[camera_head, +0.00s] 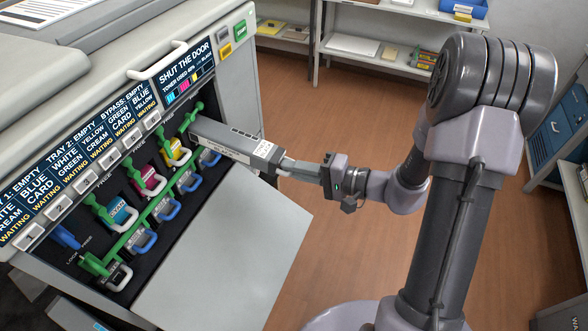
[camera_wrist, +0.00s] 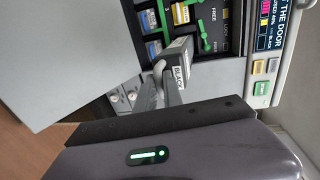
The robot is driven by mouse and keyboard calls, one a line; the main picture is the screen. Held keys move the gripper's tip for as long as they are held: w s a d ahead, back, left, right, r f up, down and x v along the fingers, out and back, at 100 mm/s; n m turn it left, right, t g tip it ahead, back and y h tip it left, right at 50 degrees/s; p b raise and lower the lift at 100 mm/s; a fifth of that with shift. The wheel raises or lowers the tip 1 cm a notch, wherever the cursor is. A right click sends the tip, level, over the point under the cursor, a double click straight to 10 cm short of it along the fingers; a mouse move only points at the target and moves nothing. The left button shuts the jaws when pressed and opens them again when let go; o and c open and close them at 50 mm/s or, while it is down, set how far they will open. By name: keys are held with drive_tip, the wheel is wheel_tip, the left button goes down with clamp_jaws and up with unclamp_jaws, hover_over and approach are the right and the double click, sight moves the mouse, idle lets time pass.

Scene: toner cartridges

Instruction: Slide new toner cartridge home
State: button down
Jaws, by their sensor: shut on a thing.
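A long grey toner cartridge (camera_head: 222,140) with a pale label sticks out of the right end of the printer's open bay. Its far end is at the rightmost slot; how deep it sits is hidden. In the wrist view the cartridge's near end (camera_wrist: 180,72) reads BLACK and has a pale handle. My gripper (camera_head: 297,168) is shut on that handle, outside the printer; its fingers also show in the wrist view (camera_wrist: 168,92). The cyan (camera_head: 121,214), magenta (camera_head: 149,179) and yellow (camera_head: 178,152) cartridges sit in slots to the left.
The printer's grey door (camera_head: 225,255) hangs open below the bay. Green levers (camera_head: 192,118) and blue handles (camera_head: 168,210) line the slots. The display (camera_head: 186,72) reads SHUT THE DOOR. Shelves (camera_head: 390,40) stand behind; the floor (camera_head: 300,110) between is clear.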

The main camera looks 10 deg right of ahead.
sight(240, 139)
drive_tip(key=shift+r+p, duration=0.55)
drive_tip(key=shift+r, duration=1.15)
drive_tip(key=r+b+x, duration=0.1)
drive_tip(key=x, duration=0.5)
drive_tip(key=r+b+x, duration=0.1)
drive_tip(key=b+x, duration=0.1)
drive_tip(key=x, duration=0.5)
drive_tip(key=r+b+x, duration=0.1)
drive_tip(key=b+x, duration=0.1)
drive_tip(key=x, duration=0.5)
drive_tip(key=shift+w+a+r, duration=0.15)
drive_tip(key=shift+w+a, duration=0.2)
drive_tip(key=shift+a, duration=0.1)
drive_tip(key=c, duration=1)
unclamp_jaws()
drive_tip(key=shift+b, duration=0.5)
drive_tip(key=shift+d, duration=0.15)
drive_tip(key=shift+b+v, duration=1.25)
drive_tip(key=shift+v, duration=2.2)
